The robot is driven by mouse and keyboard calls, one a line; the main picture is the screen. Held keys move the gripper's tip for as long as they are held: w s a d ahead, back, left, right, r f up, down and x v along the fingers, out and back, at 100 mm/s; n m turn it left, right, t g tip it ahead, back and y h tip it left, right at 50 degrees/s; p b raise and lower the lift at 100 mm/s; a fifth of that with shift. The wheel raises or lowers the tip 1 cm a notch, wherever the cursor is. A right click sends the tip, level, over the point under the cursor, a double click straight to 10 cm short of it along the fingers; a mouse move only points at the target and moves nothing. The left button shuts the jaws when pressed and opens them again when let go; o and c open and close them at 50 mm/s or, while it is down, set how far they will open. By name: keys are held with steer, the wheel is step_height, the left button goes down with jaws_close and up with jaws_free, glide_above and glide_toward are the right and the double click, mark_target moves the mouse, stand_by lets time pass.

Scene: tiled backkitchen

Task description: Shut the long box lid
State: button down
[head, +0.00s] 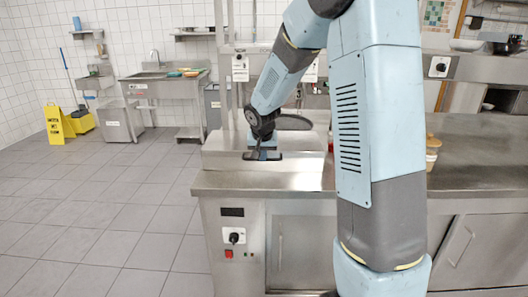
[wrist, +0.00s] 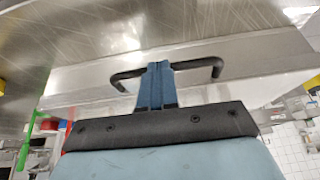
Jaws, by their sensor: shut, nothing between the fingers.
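The long steel box (head: 308,160) lies across the counter in the head view, left of my upper arm. Its lid (head: 222,143) is a broad steel panel on top. It looks low and nearly flat, but I cannot tell whether it is fully shut. My gripper (head: 262,154) is at the front of the box, pointing down. In the wrist view my blue fingers (wrist: 156,70) are together and empty. They overlap the middle of the black bar handle (wrist: 205,63) below the steel panel (wrist: 220,22). I cannot tell whether they touch it.
The steel counter (head: 460,165) runs right, with a lidded jar (head: 432,152) just right of my arm. A sink table (head: 165,78) stands behind left. A yellow floor sign (head: 54,124) stands far left. The tiled floor (head: 120,205) between is clear.

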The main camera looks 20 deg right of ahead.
steer(key=shift+s+f, duration=0.3)
steer(key=shift+f, duration=0.2)
steer(key=s+a+v, duration=0.1)
steer(key=v, duration=1.2)
steer(key=s+d+r+n, duration=0.1)
steer(key=s+r, duration=0.2)
steer(key=s, duration=1.1)
steer(key=s+d+r+n+y, duration=0.1)
steer(key=s+d+r+n, duration=0.1)
steer(key=s, duration=1.3)
steer(key=shift+r+n+t, duration=0.3)
steer(key=shift+r+t, duration=0.1)
steer(key=shift+r, duration=0.15)
